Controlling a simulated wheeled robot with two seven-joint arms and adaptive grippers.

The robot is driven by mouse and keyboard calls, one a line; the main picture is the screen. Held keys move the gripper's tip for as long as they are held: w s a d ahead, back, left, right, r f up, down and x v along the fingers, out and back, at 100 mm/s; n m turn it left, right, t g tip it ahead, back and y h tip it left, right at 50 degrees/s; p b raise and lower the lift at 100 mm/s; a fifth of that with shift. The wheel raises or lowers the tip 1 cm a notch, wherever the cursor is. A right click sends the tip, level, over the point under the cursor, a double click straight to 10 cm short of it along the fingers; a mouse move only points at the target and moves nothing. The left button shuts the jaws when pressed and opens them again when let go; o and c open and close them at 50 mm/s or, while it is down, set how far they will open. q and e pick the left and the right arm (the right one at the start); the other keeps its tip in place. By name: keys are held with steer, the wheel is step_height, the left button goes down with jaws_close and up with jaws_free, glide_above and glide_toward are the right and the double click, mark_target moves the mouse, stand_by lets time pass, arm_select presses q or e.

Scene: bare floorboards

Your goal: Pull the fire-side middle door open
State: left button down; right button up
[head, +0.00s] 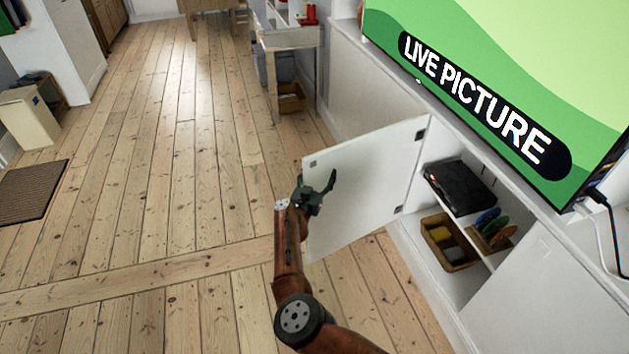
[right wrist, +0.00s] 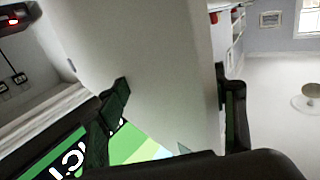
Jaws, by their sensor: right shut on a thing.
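The white middle cabinet door (head: 368,183) stands swung well out from the low white cabinet, its hinges on the cabinet side. My right gripper (head: 317,188) is at the door's free edge. In the right wrist view, the door panel (right wrist: 150,45) lies between the two dark fingers of the right gripper (right wrist: 172,85), which is shut on it. The opening behind the door shows a black box (head: 461,186) on the upper shelf and a basket (head: 448,241) below. My left gripper is not in view.
A screen (head: 480,60) stands on the cabinet top. A closed white door panel (head: 535,295) is to the right of the opening. A small desk (head: 288,40) stands beyond. The floorboards left of my arm are clear up to a brown mat (head: 30,190).

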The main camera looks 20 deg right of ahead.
mark_target(310, 180)
steer(key=shift+n, duration=0.3)
steer(key=a, duration=0.1)
steer(key=s+a, duration=0.1)
steer(key=a, duration=0.1)
steer(key=s+a, duration=0.1)
steer(key=a, duration=0.1)
steer(key=shift+s+r, duration=0.1)
steer(key=shift+s, duration=0.1)
steer(key=c, duration=0.3)
steer(key=shift+s+d, duration=0.15)
steer(key=shift+s, duration=0.15)
steer(key=shift+s+a+p, duration=0.2)
steer(key=shift+a+p, duration=0.15)
steer(key=shift+a, duration=1.1)
steer(key=shift+s+a+p, duration=0.2)
steer(key=shift+a+p, duration=0.15)
steer(key=shift+a, duration=1.05)
steer(key=shift+s+a+p, duration=0.2)
steer(key=shift+a+p, duration=0.15)
steer(key=shift+a, duration=1.1)
